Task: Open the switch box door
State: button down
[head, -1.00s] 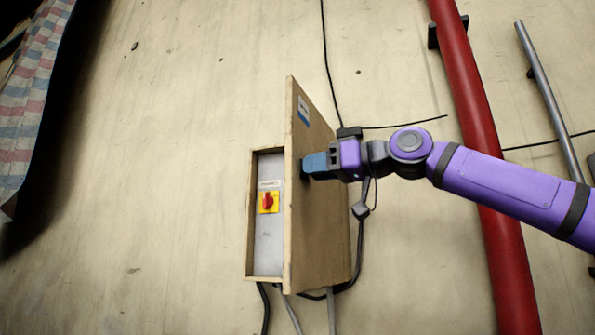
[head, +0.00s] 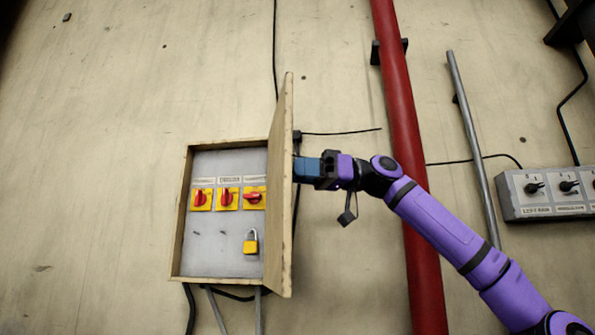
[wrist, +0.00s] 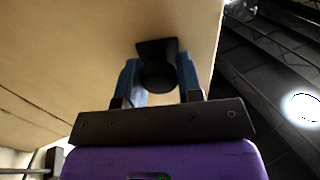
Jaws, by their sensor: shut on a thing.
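The switch box (head: 186,215) hangs on the wall, with its wooden door (head: 281,185) swung well out on the right side. Inside are several red rotary switches on yellow plates (head: 227,199) and a yellow padlock (head: 250,243). My gripper (head: 298,167) is at the outer face of the door, on its right. In the wrist view, its two blue fingers (wrist: 158,80) are shut on a round black knob (wrist: 157,74) fixed to the door panel (wrist: 90,45). In the head view the knob is hidden.
A red pipe (head: 398,120) and a thin grey pipe (head: 470,140) run down the wall behind my arm. Cables hang below the switch box.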

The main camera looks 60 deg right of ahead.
jog(key=shift+r, duration=0.1)
jog(key=c, duration=0.8)
grip_release()
jog(key=shift+d, duration=0.1)
jog(key=v, duration=1)
jog(key=shift+s+d, duration=0.25)
jog(key=shift+s, duration=0.05)
